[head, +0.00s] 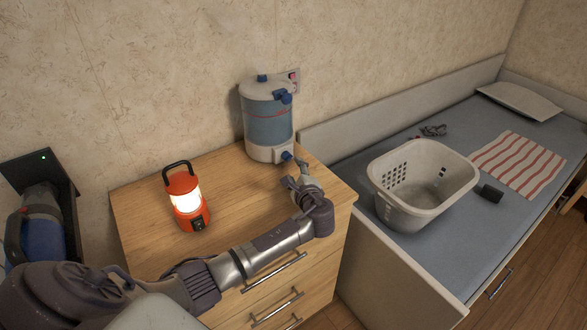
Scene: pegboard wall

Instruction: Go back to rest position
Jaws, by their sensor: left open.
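My left arm comes in from the lower left and reaches over the wooden dresser. My left gripper (299,183) is open near the dresser's right side, just in front of the water dispenser (268,120). The dispenser is a clear tank with a white base and blue fittings. The gripper is close to its blue spout (287,155); I cannot tell whether they touch. An orange lantern (186,198), glowing, stands upright on the dresser left of the gripper. My right gripper is not in view.
The dresser top (140,205) has free room around the lantern. A white laundry basket (422,205) stands on the grey bed (385,265) at right, near a striped cloth (518,163), a dark cup (491,193) and a pillow (520,100). A wall dock (40,170) is at far left.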

